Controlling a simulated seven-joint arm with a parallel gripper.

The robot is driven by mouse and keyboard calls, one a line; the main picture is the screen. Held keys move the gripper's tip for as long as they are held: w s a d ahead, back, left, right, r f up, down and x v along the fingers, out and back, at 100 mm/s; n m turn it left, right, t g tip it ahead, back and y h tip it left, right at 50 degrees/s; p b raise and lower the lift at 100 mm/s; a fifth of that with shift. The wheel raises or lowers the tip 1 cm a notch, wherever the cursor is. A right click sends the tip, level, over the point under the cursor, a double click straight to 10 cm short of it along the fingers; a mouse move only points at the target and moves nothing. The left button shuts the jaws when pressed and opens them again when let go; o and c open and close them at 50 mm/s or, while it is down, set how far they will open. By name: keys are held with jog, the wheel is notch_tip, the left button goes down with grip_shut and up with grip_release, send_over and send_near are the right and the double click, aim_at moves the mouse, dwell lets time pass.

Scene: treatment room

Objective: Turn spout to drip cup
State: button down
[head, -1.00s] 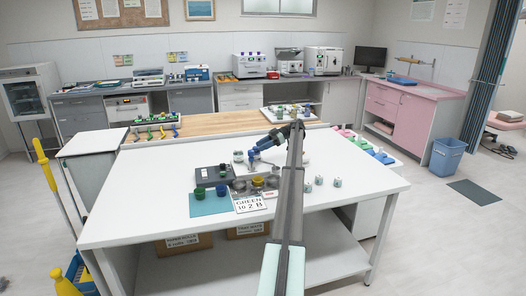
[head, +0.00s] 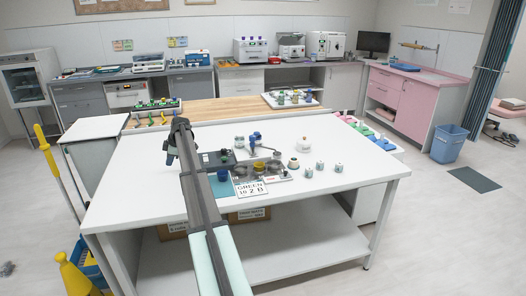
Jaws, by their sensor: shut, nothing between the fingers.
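My gripper (head: 169,159) hangs at the far end of my arm, over the left part of the white table (head: 140,200). It is small in view; it is shut and empty, well left of the blue-topped fitting. That fitting (head: 255,138) stands upright toward the back of the table. A thin pale piece (head: 270,149) reaches right from near its base; it may be the spout, but I cannot tell for sure. Several small cups stand in front, one yellow (head: 259,168). I cannot tell which is the drip cup. My arm hides part of the dark box (head: 215,160) and the blue mat.
A card reading "GREEN 10 2 B" (head: 252,189) lies at the front of the group. A clear jar (head: 239,142) stands left of the fitting. A white round vessel (head: 304,146) and several small pots (head: 320,166) stand to the right. The table's right front is clear.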

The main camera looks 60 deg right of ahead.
jog(key=w+a+n+h, duration=0.3)
jog(key=a+h, duration=0.1)
jog(key=a, duration=0.4)
jog(key=s+d+r+n+g+h, duration=0.1)
jog(key=s+d+n+g+h, duration=0.35)
jog(key=s+d, duration=1.05)
jog(key=s+d+r+n+h, duration=0.15)
jog(key=s+d+h, duration=0.75)
jog(key=s, duration=1.1)
jog(key=shift+y, duration=0.35)
jog(key=d+f, duration=0.1)
jog(key=d, duration=0.3)
jog(key=d+f, duration=0.1)
jog(key=d, duration=0.4)
jog(key=d+f, duration=0.1)
jog(key=d, duration=0.4)
jog(key=shift+w, duration=0.2)
jog(key=shift+s+d, duration=0.1)
jog(key=shift+s+d+n+t, duration=0.15)
jog(key=shift+d+n+t, duration=0.3)
jog(key=shift+n+t, duration=0.35)
jog(key=shift+s+d+n+t+y, duration=0.15)
jog(key=shift+d+n+t, duration=0.2)
jog(key=shift+t, duration=0.3)
jog(key=shift+w+d+n+t+y, duration=0.15)
jog(key=shift+d+n+t, duration=0.1)
jog(key=shift+n+t, duration=0.3)
jog(key=shift+d, duration=1.75)
